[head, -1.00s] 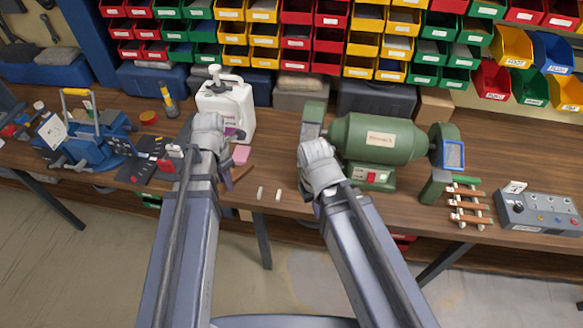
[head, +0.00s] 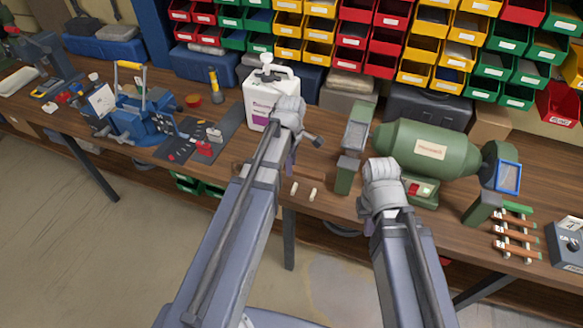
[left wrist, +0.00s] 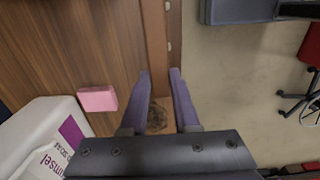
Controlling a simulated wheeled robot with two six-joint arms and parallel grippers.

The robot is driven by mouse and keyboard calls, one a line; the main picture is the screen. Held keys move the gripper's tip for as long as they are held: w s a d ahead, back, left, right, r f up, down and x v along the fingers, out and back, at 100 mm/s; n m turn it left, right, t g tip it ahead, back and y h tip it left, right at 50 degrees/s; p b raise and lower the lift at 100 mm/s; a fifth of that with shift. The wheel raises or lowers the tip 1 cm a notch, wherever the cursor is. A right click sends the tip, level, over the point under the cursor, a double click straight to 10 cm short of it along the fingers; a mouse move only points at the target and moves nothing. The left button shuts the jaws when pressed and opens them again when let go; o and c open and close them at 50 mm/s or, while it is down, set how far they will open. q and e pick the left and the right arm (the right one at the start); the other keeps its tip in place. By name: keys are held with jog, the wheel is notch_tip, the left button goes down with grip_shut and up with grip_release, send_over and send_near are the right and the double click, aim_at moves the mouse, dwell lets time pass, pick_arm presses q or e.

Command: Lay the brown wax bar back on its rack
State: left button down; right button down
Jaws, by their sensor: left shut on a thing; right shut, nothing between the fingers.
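My left gripper (head: 291,165) is over the bench front, in front of the white jug. In the left wrist view its purple fingers (left wrist: 160,75) are shut on a long brown bar (left wrist: 155,35). The brown bar also shows in the head view (head: 309,178), reaching right from the fingers near the bench edge. The rack (head: 517,242) stands on the bench at the far right, beside the grinder, with several brownish bars and a green one. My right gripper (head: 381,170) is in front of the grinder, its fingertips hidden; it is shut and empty.
The green grinder (head: 425,150) stands between my left gripper and the rack. The white jug (head: 260,90) and a pink block (left wrist: 98,98) are close to my left gripper. A grey control box (head: 567,242) is right of the rack.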

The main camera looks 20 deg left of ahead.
pick_arm(q)
jog(key=shift+f, duration=0.2)
notch_tip(320, 180, down, 7)
jog(key=b, duration=0.7)
jog(key=shift+f+b, duration=0.2)
jog(key=shift+b, duration=0.15)
jog(key=c, duration=0.6)
grip_release()
jog(key=shift+r, duration=0.1)
notch_tip(320, 180, up, 8)
jog(key=p, duration=0.8)
jog(key=shift+f, duration=0.2)
